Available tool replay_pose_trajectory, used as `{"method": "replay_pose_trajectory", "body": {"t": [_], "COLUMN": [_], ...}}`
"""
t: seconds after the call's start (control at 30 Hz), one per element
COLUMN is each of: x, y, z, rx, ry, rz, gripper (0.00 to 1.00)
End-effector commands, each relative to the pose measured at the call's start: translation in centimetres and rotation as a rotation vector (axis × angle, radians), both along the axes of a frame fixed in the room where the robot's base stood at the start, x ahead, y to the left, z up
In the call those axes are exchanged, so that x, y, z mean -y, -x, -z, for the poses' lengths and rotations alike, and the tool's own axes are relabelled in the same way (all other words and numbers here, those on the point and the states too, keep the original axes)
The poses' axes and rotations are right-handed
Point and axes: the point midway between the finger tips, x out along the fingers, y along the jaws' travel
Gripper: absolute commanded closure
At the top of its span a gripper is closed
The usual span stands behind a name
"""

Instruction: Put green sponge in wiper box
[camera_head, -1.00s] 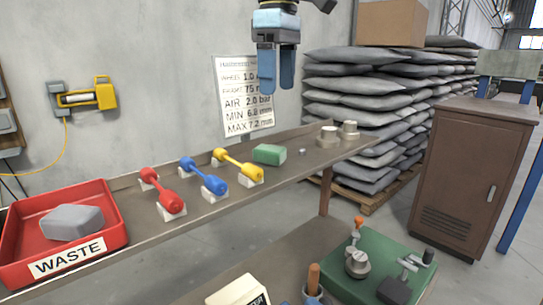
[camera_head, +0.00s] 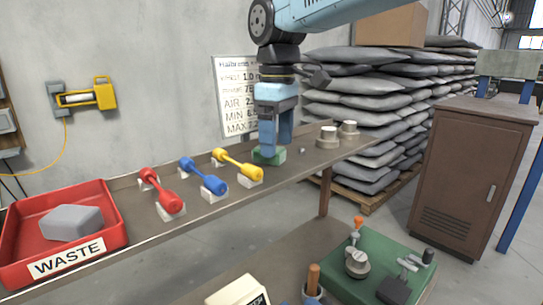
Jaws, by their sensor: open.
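The green sponge (camera_head: 267,159) lies on the brown shelf, just right of the yellow dumbbell-shaped tool. My gripper (camera_head: 276,148) points down at the sponge, its blue fingers spread and reaching down to it. The fingers cover part of the sponge, and I cannot tell whether they touch it. A cream box (camera_head: 238,291) with dark lettering stands at the bottom edge, partly cut off. Its lettering is too cropped to read, so I cannot tell if it is the wiper box.
Red, blue and yellow tools (camera_head: 238,164) rest on white holders along the shelf (camera_head: 120,192). A red WASTE tray (camera_head: 14,268) holds a grey block at left. Metal cylinders (camera_head: 328,137) stand right of the sponge. A green plate (camera_head: 335,279) with tools lies lower right.

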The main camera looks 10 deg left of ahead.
Motion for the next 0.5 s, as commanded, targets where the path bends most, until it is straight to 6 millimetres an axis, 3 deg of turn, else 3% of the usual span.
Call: {"method": "replay_pose_trajectory", "body": {"t": [0.2,0.43,0.5], "x": [-0.1,-0.1,-0.1], "y": [0.0,0.0,0.0], "z": [2.0,2.1,2.1], "rx": [0.0,0.001,0.0], "ry": [0.0,-0.001,-0.001], "rz": [-0.001,-0.001,-0.001], "gripper": [0.26,0.26,0.3]}}
